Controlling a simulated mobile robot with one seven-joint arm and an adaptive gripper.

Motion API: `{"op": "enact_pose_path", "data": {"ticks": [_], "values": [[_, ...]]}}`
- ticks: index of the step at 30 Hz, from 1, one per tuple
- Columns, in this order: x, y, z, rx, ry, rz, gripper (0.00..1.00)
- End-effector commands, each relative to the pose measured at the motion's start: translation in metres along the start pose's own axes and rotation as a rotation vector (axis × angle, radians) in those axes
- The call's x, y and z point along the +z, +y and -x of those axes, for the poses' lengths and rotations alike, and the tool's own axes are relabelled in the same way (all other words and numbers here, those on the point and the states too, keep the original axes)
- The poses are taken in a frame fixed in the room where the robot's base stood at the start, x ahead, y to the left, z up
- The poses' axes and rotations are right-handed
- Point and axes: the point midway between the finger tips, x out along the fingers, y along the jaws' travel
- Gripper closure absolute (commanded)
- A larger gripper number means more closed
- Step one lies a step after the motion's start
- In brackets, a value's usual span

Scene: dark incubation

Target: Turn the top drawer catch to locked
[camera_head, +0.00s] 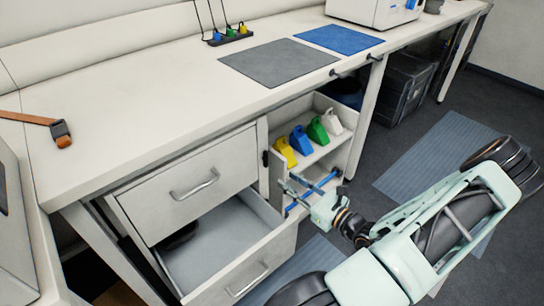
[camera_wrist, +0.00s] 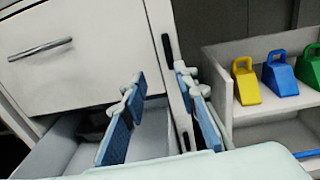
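The top drawer (camera_head: 188,185) is closed, with a bar handle; it also shows in the wrist view (camera_wrist: 80,70). A small dark catch (camera_head: 265,158) sits on the post just right of the top drawer. In the wrist view the catch appears as an upright black bar (camera_wrist: 168,50). My gripper (camera_head: 302,190) is open and empty, in front of the shelf and right of the drawers. In the wrist view its two blue-padded fingers (camera_wrist: 160,78) are apart, pointing toward the post, with the catch beyond and between their tips. I see no contact.
The lower drawer (camera_head: 270,262) is pulled open below the top one. A shelf to the right holds yellow (camera_head: 285,153), blue (camera_head: 300,140), green (camera_head: 317,131) and white (camera_head: 331,122) scoop-like items. The bench top (camera_head: 150,110) overhangs the drawers.

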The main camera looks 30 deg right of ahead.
Motion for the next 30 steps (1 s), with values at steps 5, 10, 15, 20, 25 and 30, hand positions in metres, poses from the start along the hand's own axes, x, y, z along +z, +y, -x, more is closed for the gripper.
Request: {"op": "enact_pose_path", "data": {"ticks": [5,10,15,20,25,30], "values": [[0.004,-0.009,-0.001,-0.05,-0.029,-0.035,0.72],[0.003,-0.01,-0.024,-0.048,-0.03,-0.034,0.72],[0.003,-0.011,-0.057,-0.046,-0.03,-0.034,0.72],[0.004,-0.013,-0.084,-0.047,-0.027,-0.033,0.72],[0.005,-0.014,-0.1,-0.048,-0.026,-0.032,0.72],[0.006,-0.014,-0.104,-0.048,-0.026,-0.032,0.72]]}}
